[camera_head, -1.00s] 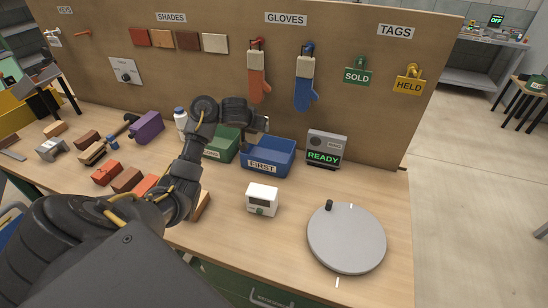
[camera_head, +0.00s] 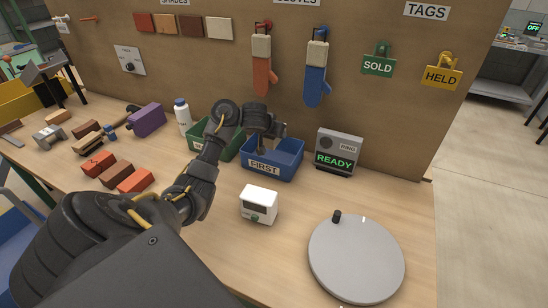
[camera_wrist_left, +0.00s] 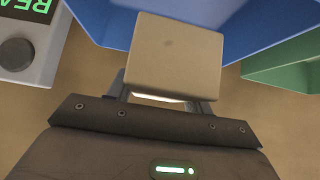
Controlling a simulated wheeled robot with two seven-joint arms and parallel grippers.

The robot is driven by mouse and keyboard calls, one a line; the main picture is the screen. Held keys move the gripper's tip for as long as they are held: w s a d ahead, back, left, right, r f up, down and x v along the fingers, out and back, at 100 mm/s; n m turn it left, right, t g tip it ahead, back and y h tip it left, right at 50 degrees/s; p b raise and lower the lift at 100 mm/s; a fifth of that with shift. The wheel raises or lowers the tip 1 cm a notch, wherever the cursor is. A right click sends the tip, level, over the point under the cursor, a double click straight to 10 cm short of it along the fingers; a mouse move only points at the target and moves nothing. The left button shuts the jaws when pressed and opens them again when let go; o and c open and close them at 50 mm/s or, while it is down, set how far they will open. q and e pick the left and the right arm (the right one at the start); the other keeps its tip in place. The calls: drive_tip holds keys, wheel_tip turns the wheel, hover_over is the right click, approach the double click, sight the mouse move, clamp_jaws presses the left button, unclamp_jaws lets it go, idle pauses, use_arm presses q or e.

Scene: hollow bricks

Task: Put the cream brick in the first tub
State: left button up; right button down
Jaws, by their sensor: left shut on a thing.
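The cream brick (camera_wrist_left: 174,55) fills the upper middle of the left wrist view. My left gripper (camera_wrist_left: 162,92) is shut on it, one finger on each side. The first tub is the blue one with the FIRST label (camera_head: 287,168). In the head view my left gripper (camera_head: 282,135) is at the tub's back part, pointing down. In the left wrist view the blue tub wall (camera_wrist_left: 245,28) shows behind the brick. In the head view the brick is hidden by the gripper and tub, so its height against the rim is unclear. My right gripper is out of view.
A green tub (camera_head: 229,152) stands just left of the blue one, and a READY box (camera_head: 338,150) to its right. A white timer (camera_head: 258,204) and a grey turntable (camera_head: 356,258) are in front.

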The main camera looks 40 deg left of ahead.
use_arm(q)
wheel_tip(320, 180, down, 9)
drive_tip(key=b, duration=0.4)
drive_tip(key=shift+s+r, duration=0.1)
drive_tip(key=shift+f, duration=0.5)
drive_tip(key=shift+r, duration=0.1)
drive_tip(key=o, duration=1.5)
drive_tip(key=shift+f, duration=0.2)
drive_tip(key=shift+c, duration=0.2)
drive_tip(key=shift+r, duration=0.1)
